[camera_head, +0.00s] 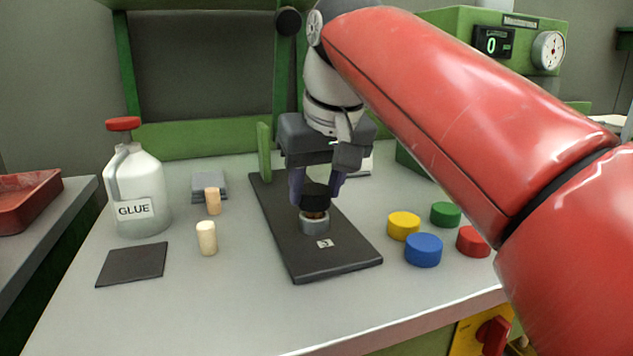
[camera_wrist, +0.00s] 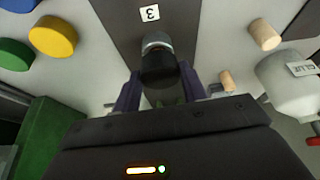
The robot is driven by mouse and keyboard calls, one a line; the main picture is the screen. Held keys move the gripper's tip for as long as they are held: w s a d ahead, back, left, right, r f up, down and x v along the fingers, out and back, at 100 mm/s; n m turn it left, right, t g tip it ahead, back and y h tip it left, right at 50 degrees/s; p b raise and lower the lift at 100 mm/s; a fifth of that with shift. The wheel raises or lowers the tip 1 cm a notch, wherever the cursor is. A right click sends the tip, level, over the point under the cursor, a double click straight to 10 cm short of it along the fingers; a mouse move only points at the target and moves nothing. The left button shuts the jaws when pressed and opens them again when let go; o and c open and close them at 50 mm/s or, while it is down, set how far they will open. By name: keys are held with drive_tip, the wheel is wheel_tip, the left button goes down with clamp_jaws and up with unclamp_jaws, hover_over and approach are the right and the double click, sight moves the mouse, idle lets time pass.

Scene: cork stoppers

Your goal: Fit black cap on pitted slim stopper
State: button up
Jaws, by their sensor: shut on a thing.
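My gripper (camera_head: 317,188) is shut on the black cap (camera_head: 314,194), with a purple finger on either side. The cap also shows between the fingers in the wrist view (camera_wrist: 160,70). A brown stopper (camera_head: 315,214) stands in a grey ring holder (camera_head: 315,226) directly below the cap. Only a thin band of the stopper shows, so I cannot tell whether it is pitted or slim. The cap looks in contact with its top or very close; I cannot tell how far it sits on. The holder is on a dark board (camera_head: 338,262) marked 3.
Two pale corks (camera_head: 206,238) (camera_head: 213,202) stand left of the board, near a grey block (camera_head: 209,181), a dark mat (camera_head: 133,264) and a glue bottle (camera_head: 139,190). Yellow (camera_head: 403,225), green (camera_head: 445,214), blue (camera_head: 423,250) and red (camera_head: 473,241) caps lie to the right.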

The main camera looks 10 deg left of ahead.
drive_tip(key=shift+f, duration=0.1)
drive_tip(key=o, duration=1)
drive_tip(key=shift+o, duration=0.2)
drive_tip(key=p+v, duration=0.2)
drive_tip(key=v, duration=0.5)
drive_tip(key=shift+r, duration=0.4)
drive_tip(key=shift+d, duration=0.1)
